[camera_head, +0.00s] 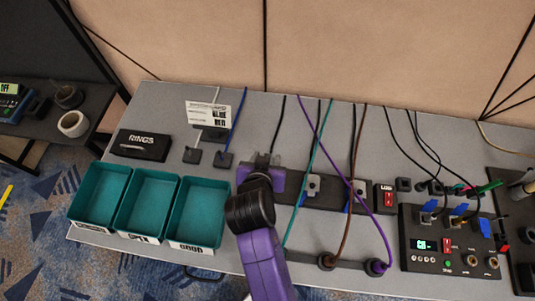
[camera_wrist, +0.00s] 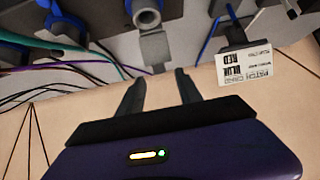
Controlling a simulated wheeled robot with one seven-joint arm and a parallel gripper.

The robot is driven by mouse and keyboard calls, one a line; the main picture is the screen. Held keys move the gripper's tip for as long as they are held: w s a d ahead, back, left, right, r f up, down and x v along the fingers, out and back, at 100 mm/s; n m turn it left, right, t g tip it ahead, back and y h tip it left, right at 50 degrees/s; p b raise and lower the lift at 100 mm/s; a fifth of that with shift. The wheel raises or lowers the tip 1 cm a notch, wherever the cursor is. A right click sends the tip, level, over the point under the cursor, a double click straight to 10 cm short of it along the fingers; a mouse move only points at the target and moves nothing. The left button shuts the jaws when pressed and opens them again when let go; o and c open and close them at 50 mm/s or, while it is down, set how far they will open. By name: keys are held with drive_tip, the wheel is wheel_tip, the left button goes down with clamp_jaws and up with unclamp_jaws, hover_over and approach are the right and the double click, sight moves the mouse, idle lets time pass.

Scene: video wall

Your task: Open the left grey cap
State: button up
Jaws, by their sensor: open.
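One grey cap (camera_head: 313,183) shows on the dark socket strip (camera_head: 338,194) in the head view, right of my gripper. The strip's left end is hidden behind my gripper (camera_head: 262,158). In the wrist view a grey cap (camera_wrist: 154,46) with a round ring part beyond it lies ahead of my fingers, a little left of centre; I take it as the left one. I cannot tell whether its lid is lifted. My gripper (camera_wrist: 158,76) is open and empty, with a finger to either side of the line to this cap. No contact shows.
Teal bins (camera_head: 150,205) stand at the left. A printed card (camera_head: 208,115) stands behind them, near in the wrist view (camera_wrist: 242,65). Purple, teal and brown cables hang across the strip's right part. A switch panel (camera_head: 450,245) sits at the right. The wall (camera_head: 200,40) is close behind.

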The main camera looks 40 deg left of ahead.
drive_tip(key=v, duration=0.3)
idle(0.6)
wheel_tip(320, 180, up, 7)
drive_tip(key=a+n+t+y, duration=0.1)
drive_tip(key=a+n+y, duration=0.1)
drive_tip(key=y, duration=0.2)
drive_tip(key=s+d+r+m+t+h+b, duration=0.1)
drive_tip(key=s+d+m+t, duration=0.15)
drive_tip(key=d, duration=1.05)
drive_tip(key=s+d+r+m+t+b, duration=0.15)
drive_tip(key=s+d+t, duration=0.25)
drive_tip(key=d, duration=0.9)
drive_tip(key=s+d+m+h+b, duration=0.2)
drive_tip(key=s+d+m+h, duration=0.2)
drive_tip(key=s+d+h, duration=0.4)
drive_tip(key=s+d+f+g, duration=0.1)
drive_tip(key=s+d, duration=0.5)
drive_tip(key=d, duration=0.3)
drive_tip(key=shift+d+b, duration=0.2)
drive_tip(key=shift+b, duration=0.15)
